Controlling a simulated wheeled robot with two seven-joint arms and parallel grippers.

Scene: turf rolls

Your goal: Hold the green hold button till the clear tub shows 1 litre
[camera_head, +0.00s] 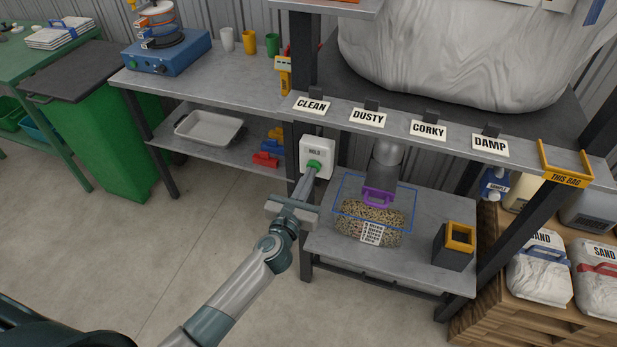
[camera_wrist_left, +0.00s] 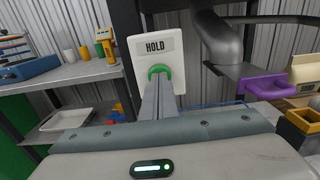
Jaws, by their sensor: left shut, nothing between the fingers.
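The green hold button (camera_head: 314,165) sits on a white box marked HOLD (camera_head: 317,147) on the dark post; it also shows in the left wrist view (camera_wrist_left: 159,71). My left gripper (camera_head: 307,181) is shut and empty, its fingertips at the button and covering part of it. Whether the button is pushed in I cannot tell. The clear tub (camera_head: 339,205) with a blue rim stands on the lower shelf under the grey spout (camera_head: 386,155) with its purple gate (camera_head: 379,195). Speckled seed fills much of the tub; a white scale label (camera_head: 371,233) is on its front, too small to read. My right gripper is not in view.
A black box with a yellow rim (camera_head: 461,237) stands right of the tub. Cards CLEAN, DUSTY, CORKY and DAMP line the upper shelf edge (camera_head: 400,135). A large white bag (camera_head: 470,60) rests above.

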